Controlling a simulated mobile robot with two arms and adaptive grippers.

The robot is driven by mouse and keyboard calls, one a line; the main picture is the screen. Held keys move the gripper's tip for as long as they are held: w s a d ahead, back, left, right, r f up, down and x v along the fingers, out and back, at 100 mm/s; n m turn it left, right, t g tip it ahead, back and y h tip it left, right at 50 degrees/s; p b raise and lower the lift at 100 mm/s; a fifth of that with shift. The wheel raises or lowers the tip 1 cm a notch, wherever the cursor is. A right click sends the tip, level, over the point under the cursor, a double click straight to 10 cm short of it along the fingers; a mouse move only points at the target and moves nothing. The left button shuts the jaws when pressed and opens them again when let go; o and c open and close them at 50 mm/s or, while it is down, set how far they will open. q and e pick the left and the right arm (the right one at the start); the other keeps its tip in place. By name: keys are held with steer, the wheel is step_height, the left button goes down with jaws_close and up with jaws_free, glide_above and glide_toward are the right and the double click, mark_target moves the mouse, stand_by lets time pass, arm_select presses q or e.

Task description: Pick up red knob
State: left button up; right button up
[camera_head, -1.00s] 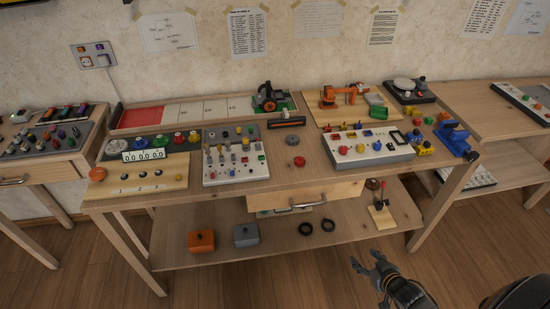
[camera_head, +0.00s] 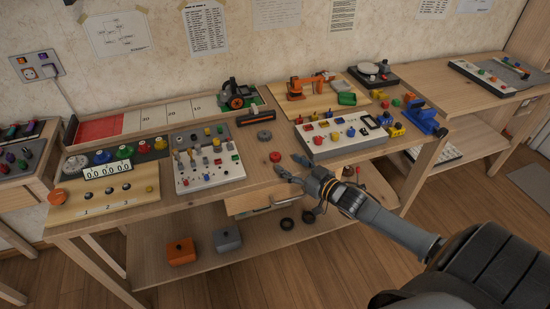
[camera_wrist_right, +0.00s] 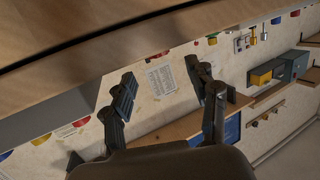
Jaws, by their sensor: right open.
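A red knob (camera_head: 275,157) sits on the bare front part of the tabletop, between the two control panels, in the head view. A dark grey round piece (camera_head: 264,136) lies just behind it. My right gripper (camera_head: 290,165) is just right of the red knob near the table's front edge, with its fingers apart and nothing between them. The right gripper (camera_wrist_right: 162,88) also shows open and empty in the wrist view, where I cannot make out this knob. My left gripper is not in view.
A white panel with switches (camera_head: 208,178) stands to the left and another panel with coloured knobs (camera_head: 338,146) to the right. The wooden table (camera_head: 256,182) has a drawer below its front edge. The lower shelf holds orange (camera_head: 180,251) and grey (camera_head: 227,239) boxes.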

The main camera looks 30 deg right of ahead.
mark_target(279, 158)
steer(key=shift+x, duration=3.15)
steer(key=shift+d+f, duration=0.15)
steer(key=c, duration=0.9)
